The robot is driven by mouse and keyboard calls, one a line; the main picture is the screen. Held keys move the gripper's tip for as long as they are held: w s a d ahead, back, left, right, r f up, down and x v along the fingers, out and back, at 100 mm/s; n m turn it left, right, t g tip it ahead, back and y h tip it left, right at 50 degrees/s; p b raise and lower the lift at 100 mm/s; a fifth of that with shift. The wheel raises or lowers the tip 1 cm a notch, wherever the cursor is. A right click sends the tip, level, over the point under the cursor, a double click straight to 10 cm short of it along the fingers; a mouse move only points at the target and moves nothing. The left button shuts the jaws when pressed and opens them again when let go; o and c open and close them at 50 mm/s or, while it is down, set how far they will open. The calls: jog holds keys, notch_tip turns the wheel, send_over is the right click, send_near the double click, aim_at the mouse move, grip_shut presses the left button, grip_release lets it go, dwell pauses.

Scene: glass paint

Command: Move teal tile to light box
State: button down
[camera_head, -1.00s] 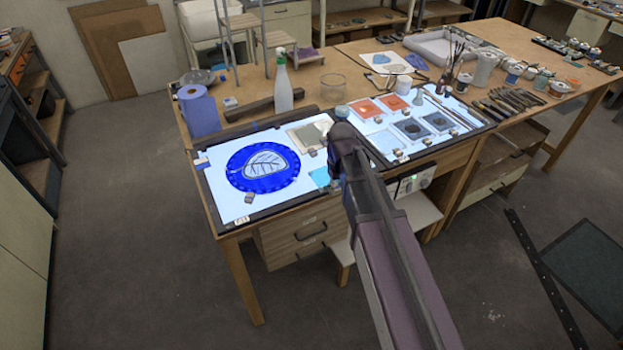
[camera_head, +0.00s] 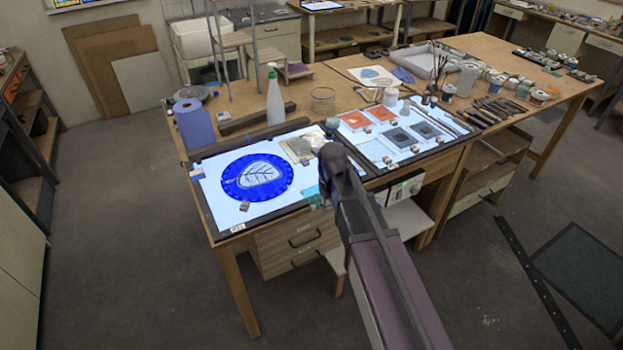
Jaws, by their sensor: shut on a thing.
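The lit light box (camera_head: 222,215) lies on the near left of the wooden table. It carries a round blue glass panel (camera_head: 235,191) with a pale leaf. My gripper (camera_head: 322,203) is mostly hidden behind my arm, at the light box's right front edge. It is shut on the teal tile (camera_head: 315,202), of which only a small greenish part shows left of my arm. Whether the tile touches the box cannot be told. A light blue square (camera_head: 310,191) shows on the box just behind it.
A second lit panel (camera_head: 405,152) at the right holds orange (camera_head: 383,113) and dark grey tiles (camera_head: 397,137). A spray bottle (camera_head: 275,97), a blue paper roll (camera_head: 195,127) and a dark bar (camera_head: 245,122) stand or lie behind the light box. A pale square (camera_head: 300,147) lies at its back right.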

jog(key=shift+a, duration=0.1)
jog(key=shift+m, duration=0.8)
jog(key=w+a+f+b, duration=0.1)
jog(key=w, duration=0.4)
jog(key=w+a+f+b, duration=0.1)
jog(key=w+a, duration=0.1)
jog(key=w, duration=0.3)
jog(key=w+a+f+b, duration=0.1)
jog(key=w, duration=0.4)
jog(key=shift+w+a+f, duration=0.1)
jog(key=shift+w+a, duration=0.1)
jog(key=shift+a, duration=0.1)
jog(key=shift+f, duration=0.1)
jog(key=shift+f+b, duration=2.3)
jog(key=shift+b, duration=0.2)
jog(key=shift+f+b, duration=0.55)
jog(key=shift+c, duration=1.7)
grip_release()
